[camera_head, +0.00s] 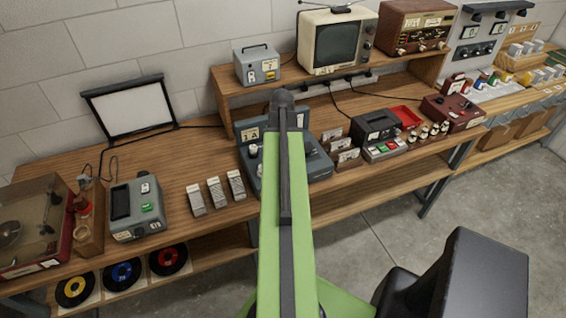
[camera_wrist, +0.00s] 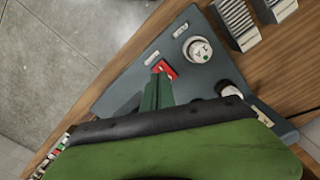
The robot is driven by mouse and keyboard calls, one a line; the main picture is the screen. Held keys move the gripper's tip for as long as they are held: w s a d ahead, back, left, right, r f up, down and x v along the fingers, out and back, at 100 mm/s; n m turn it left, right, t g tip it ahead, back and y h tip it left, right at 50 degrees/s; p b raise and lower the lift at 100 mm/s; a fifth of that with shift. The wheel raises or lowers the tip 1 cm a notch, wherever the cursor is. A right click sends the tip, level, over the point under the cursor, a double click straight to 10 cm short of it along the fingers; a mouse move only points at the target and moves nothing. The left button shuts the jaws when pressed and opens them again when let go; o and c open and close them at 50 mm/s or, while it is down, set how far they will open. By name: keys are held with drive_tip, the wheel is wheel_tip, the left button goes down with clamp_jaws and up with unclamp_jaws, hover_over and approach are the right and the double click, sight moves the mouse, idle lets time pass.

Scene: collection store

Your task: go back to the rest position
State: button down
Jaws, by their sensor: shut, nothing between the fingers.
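My gripper (camera_wrist: 158,80) shows in the wrist view as narrow dark green fingers, shut and empty. The fingertips are over a blue-grey console (camera_wrist: 118,88), right by a small red part (camera_wrist: 166,69) on its top. I cannot tell whether they touch it. A white knob (camera_wrist: 198,50) is on the console to the right of the fingers, and a dark knob is lower right. In the head view my green arm reaches out across the console (camera_head: 318,167) and covers its middle; the fingers cannot be made out there.
The wooden bench (camera_head: 180,160) holds a grey device (camera_head: 136,208) and several small ribbed blocks (camera_head: 215,192) left of the console. Card holders (camera_head: 345,150) and a dark device (camera_head: 375,126) stand to the right. A television (camera_head: 337,42) stands on the raised shelf.

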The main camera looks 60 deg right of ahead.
wheel_tip(320, 180, up, 2)
drive_tip(key=shift+r+p, duration=0.25)
drive_tip(key=shift+p, duration=0.65)
